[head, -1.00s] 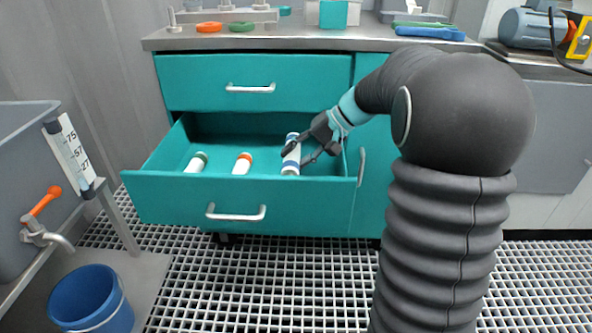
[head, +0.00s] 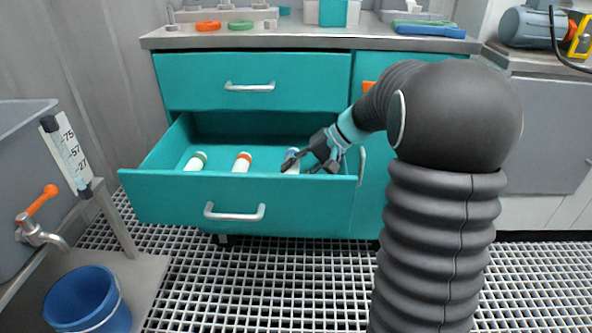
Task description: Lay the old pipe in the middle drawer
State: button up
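The open teal drawer (head: 190,200), below a shut upper drawer, is pulled well out. A white pipe with a blue band (head: 292,155) is inside it at the right, partly hidden by my gripper and the drawer front. My gripper (head: 301,168) reaches in from the right, with one dark finger across the pipe and the other to its right. I cannot tell whether the fingers still grip it. A white piece with an orange band (head: 242,163) and one with a green band (head: 196,162) lie to the left in the drawer.
The shut upper drawer (head: 200,90) and the worktop (head: 300,41) are above. A grey tank (head: 20,150) with an orange-handled tap and a blue bucket (head: 88,300) are at the left. Grated floor lies in front.

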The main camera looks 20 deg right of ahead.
jog(key=shift+f, duration=0.2)
jog(key=o, duration=0.9)
jog(key=shift+r, duration=0.35)
jog(key=p+v, duration=0.2)
jog(key=v, duration=1)
jog(key=shift+r, duration=0.3)
